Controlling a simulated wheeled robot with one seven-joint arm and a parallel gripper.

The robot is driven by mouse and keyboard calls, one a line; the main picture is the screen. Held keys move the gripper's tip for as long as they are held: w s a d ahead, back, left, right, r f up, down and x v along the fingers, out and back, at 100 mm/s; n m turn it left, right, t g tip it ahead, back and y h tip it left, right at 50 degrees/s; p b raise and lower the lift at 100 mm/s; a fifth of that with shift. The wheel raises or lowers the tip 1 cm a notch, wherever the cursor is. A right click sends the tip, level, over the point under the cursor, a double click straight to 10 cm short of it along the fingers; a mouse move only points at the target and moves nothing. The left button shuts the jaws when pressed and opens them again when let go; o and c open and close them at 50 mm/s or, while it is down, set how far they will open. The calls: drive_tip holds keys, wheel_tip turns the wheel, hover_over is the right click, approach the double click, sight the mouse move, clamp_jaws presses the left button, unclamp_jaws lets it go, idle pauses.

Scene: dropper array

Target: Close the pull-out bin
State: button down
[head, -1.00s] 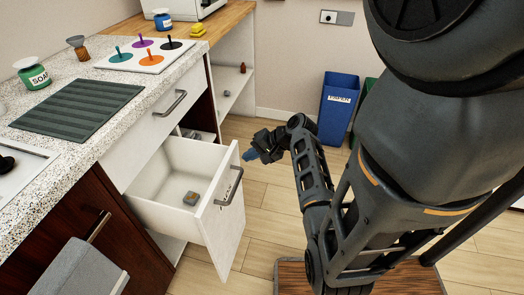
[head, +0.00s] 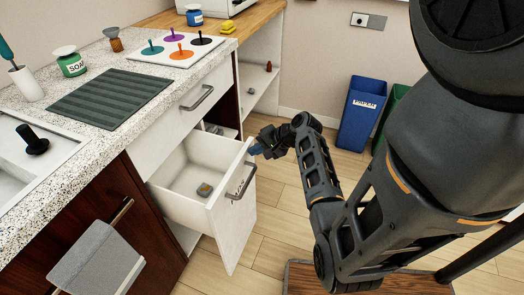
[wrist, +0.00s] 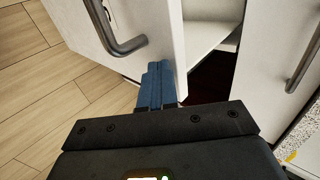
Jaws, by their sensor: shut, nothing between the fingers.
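The pull-out bin (head: 232,214) is a white drawer standing open below the counter, with a grey bar handle on its front panel. A small brownish-grey item (head: 204,190) lies inside it. My gripper (head: 256,149) is shut and empty, at the upper far edge of the bin's front panel. In the wrist view its blue fingertips (wrist: 157,84) lie beside the edge of the white front panel (wrist: 155,22), with the bar handle (wrist: 117,35) to their left. I cannot tell whether they touch the panel.
A closed white drawer with a handle (head: 197,98) is above the bin. A grey towel (head: 98,264) hangs on the dark cabinet at left. A blue bin (head: 361,114) and a green bin (head: 391,115) stand by the wall. The wooden floor (head: 270,215) before the pull-out bin is clear.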

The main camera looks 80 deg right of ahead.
drive_tip(key=w+d+b, duration=0.1)
drive_tip(key=w+d, duration=0.1)
drive_tip(key=w, duration=0.8)
drive_tip(key=w+d, duration=0.3)
drive_tip(key=w, duration=0.8)
drive_tip(key=shift+b, duration=0.4)
